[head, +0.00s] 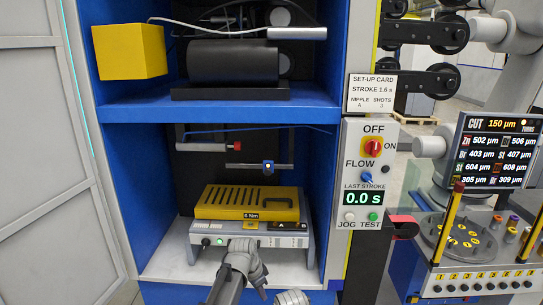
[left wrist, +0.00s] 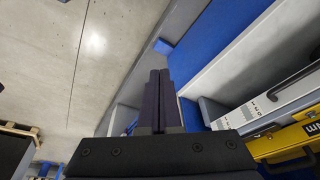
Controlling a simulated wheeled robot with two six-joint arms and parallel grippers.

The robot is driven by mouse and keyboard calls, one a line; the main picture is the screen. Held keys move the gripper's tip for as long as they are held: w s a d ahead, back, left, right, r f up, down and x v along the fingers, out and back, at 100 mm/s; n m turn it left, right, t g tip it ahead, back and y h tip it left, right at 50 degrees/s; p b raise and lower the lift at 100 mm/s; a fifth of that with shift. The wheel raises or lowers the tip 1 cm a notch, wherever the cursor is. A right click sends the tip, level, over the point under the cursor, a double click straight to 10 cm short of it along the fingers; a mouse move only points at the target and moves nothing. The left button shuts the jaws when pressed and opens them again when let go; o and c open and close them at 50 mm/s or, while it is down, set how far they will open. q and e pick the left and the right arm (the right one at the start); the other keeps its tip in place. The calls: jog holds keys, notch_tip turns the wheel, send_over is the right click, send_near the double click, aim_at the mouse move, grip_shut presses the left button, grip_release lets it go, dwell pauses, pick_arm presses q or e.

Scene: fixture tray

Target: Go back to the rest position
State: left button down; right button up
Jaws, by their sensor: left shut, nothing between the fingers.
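My left gripper (left wrist: 159,72) shows in the left wrist view with its two dark fingers together and nothing between them. In the head view my left arm comes up from the bottom, in front of the lower shelf. Its wrist is just in front of the grey device with the yellow slotted block on it, and the fingertips are hard to make out there. A grey rounded part of my own body shows at the bottom edge. My right gripper is not in view.
The yellow slotted block (head: 246,203) sits on the grey device (head: 213,238) in a blue cabinet (head: 205,107). A control panel (head: 364,207) reading 0.0 s stands right of it. Further right are a round-topped fixture stand (head: 460,240) and a screen (head: 497,148).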

pick_arm(q)
jog(key=s+a+n+g+y, duration=0.2)
jog(key=s+n, duration=0.5)
jog(key=s, duration=1.4)
jog(key=shift+s+a+f+y, duration=0.25)
jog(key=shift+f+y, duration=0.1)
jog(key=shift+y, duration=0.55)
jog(key=shift+d, duration=0.1)
